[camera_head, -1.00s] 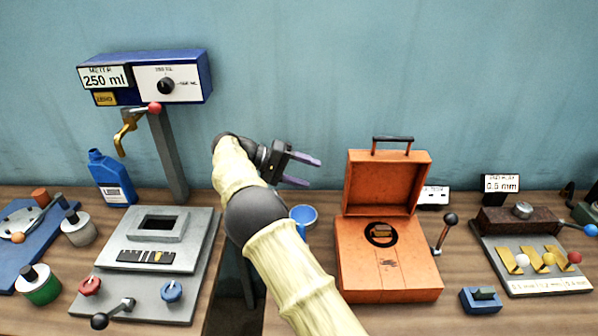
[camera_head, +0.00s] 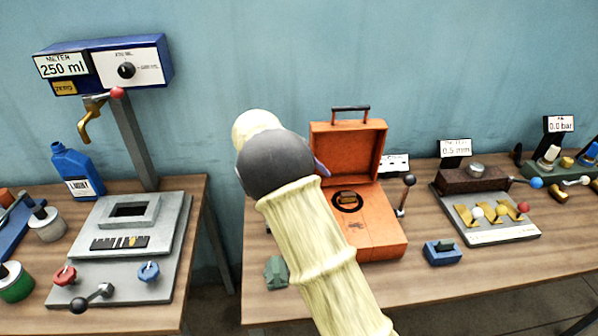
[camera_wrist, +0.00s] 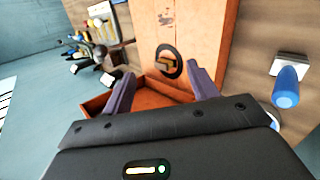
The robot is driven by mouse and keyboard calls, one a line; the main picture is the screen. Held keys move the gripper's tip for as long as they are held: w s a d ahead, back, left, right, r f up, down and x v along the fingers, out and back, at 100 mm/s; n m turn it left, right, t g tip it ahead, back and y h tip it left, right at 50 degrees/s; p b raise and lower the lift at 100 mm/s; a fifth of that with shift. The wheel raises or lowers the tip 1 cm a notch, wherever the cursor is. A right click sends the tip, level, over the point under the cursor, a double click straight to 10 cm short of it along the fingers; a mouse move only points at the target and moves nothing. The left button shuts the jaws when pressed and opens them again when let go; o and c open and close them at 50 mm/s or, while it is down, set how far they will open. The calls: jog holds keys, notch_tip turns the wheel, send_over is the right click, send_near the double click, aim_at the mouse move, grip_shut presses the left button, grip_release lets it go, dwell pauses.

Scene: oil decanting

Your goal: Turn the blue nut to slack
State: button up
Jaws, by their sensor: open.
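A blue knob with a lobed rim (camera_head: 148,271) sits at the front right of the grey plate (camera_head: 172,230) on the left table; it is the likeliest blue nut, though I cannot be sure. A blue rounded piece (camera_wrist: 286,88) beside a pale square block shows at the right of the wrist view; I cannot tell what it is. My gripper (camera_wrist: 162,77) is open and empty, its purple fingers over the orange case (camera_wrist: 170,35). In the head view my arm hides most of the gripper, which is far right of the blue knob.
The orange case (camera_head: 378,225) stands open on the right table. A red knob (camera_head: 65,275) and a black-ended lever (camera_head: 92,298) share the grey plate. A metering post (camera_head: 130,140) rises behind. A gap separates the tables. A blue block (camera_head: 442,253) lies right of the case.

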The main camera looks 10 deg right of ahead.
jog(key=s+d+f+y+b, duration=0.1)
jog(key=s, duration=0.2)
jog(key=s+d+f+y+b, duration=0.1)
jog(key=s+d+f+y, duration=0.1)
jog(key=s, duration=0.1)
jog(key=s+d+f+y+b, duration=0.1)
jog(key=s+f+y, duration=0.1)
jog(key=s, duration=0.1)
jog(key=shift+s+d+f, duration=0.1)
jog(key=shift+d+f, duration=0.1)
jog(key=shift+f, duration=0.05)
jog(key=s+f+m+t+y+b, duration=0.1)
jog(key=s+f+t+y+b, duration=0.2)
jog(key=s, duration=1.3)
notch_tip(320, 180, down, 2)
jog(key=shift+s+f+y+b, duration=0.1)
jog(key=shift+s+y+b, duration=0.2)
jog(key=shift+y+b, duration=0.1)
jog(key=shift+c, duration=0.2)
jog(key=c, duration=0.4)
jog(key=shift+w, duration=0.1)
jog(key=shift+c, duration=0.3)
